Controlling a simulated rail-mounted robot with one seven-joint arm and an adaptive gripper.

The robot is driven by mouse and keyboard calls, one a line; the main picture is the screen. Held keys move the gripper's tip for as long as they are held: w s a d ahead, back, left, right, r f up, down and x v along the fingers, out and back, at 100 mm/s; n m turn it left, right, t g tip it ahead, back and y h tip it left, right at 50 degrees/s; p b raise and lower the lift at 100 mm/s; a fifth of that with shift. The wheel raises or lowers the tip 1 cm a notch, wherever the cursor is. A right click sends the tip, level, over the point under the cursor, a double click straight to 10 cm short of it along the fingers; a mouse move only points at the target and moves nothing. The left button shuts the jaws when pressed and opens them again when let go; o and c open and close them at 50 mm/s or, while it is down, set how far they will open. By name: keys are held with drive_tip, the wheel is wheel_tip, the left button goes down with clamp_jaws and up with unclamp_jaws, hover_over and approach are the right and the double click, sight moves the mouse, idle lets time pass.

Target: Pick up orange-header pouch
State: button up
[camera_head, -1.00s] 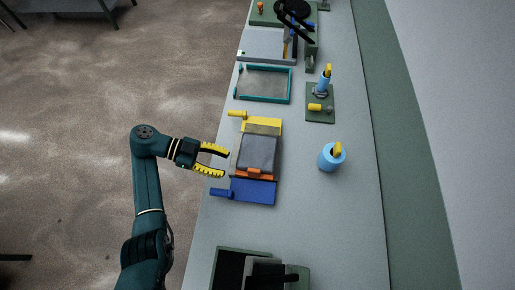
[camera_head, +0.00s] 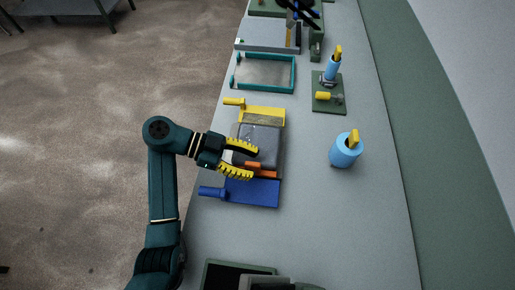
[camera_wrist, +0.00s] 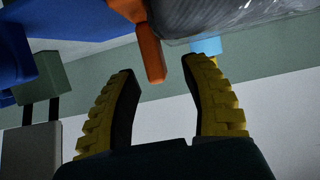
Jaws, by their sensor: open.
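The pouch (camera_head: 262,138) is a grey, glossy, see-through pack lying on the bench, with an orange header (camera_head: 264,172) along its near edge. In the wrist view the orange header (camera_wrist: 150,52) shows just beyond and between the fingertips, with the clear pouch (camera_wrist: 235,12) at the upper right. My gripper (camera_head: 254,165) is open at the pouch's left near side. One finger overlaps the pouch in the head view and the other lies near the header. In the wrist view my gripper (camera_wrist: 157,72) has nothing between its fingers; contact cannot be told.
A yellow-handled piece (camera_head: 264,115) lies behind the pouch and a blue-handled piece (camera_head: 252,193) in front. A teal frame (camera_head: 264,89) is farther back. A dark bin (camera_head: 207,278) is at the near edge.

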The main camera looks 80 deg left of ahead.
drive_tip(key=shift+w+d+f, duration=0.15)
drive_tip(key=shift+w+d, duration=0.05)
drive_tip(key=shift+w, duration=0.2)
drive_tip(key=shift+c, duration=0.3)
clamp_jaws()
